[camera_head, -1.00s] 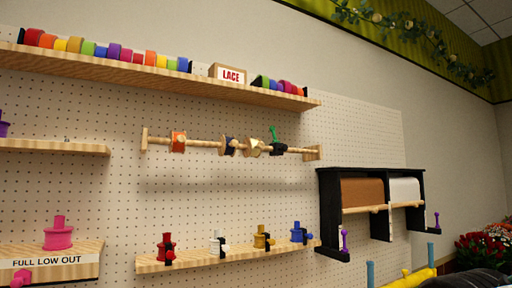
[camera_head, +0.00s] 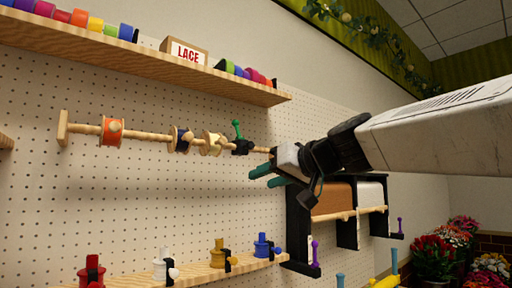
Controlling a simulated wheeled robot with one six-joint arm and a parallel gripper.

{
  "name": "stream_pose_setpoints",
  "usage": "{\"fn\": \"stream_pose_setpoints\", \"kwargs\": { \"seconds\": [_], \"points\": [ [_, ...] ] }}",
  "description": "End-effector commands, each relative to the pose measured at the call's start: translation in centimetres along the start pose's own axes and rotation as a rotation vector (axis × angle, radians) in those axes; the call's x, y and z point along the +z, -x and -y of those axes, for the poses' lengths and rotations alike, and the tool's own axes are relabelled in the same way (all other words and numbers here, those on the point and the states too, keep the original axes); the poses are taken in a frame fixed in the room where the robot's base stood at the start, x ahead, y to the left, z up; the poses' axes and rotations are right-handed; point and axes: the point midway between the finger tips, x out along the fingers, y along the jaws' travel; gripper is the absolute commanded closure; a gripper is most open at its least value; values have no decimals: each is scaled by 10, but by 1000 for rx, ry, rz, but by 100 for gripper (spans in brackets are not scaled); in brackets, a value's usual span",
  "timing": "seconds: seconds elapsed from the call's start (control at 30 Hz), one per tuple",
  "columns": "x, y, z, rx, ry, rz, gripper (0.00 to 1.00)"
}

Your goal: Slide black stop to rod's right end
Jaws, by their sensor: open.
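The wooden rod (camera_head: 148,136) runs across the pegboard, with an orange spool, a dark blue spool and a cream spool on it. The black stop (camera_head: 242,147) with a green upright handle sits on the rod, right of the cream spool and short of the right end. My gripper (camera_head: 254,177) has green fingers and comes in from the right. It is open and empty, just below and right of the black stop. It hides the rod's right end and its bracket.
An upper shelf (camera_head: 150,66) holds ribbon rolls and a LACE box (camera_head: 184,50). A black-framed paper roll holder (camera_head: 298,222) stands below my arm. Flowers (camera_head: 432,258) are at the lower right.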

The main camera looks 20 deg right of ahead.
Motion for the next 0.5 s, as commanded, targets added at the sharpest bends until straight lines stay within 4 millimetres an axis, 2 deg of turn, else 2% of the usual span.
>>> {"fn": "stream_pose_setpoints", "kwargs": {
  "seconds": [0.03,0.1,0.2,0.37,0.5],
  "points": [
    [-33,0,-4,5,3,-83,57],
    [-67,3,-6,11,8,-173,57],
    [-94,5,-10,19,10,-244,57],
    [-106,-8,-12,22,10,-268,57],
    [-111,-30,-13,23,10,-266,57]
  ]
}}
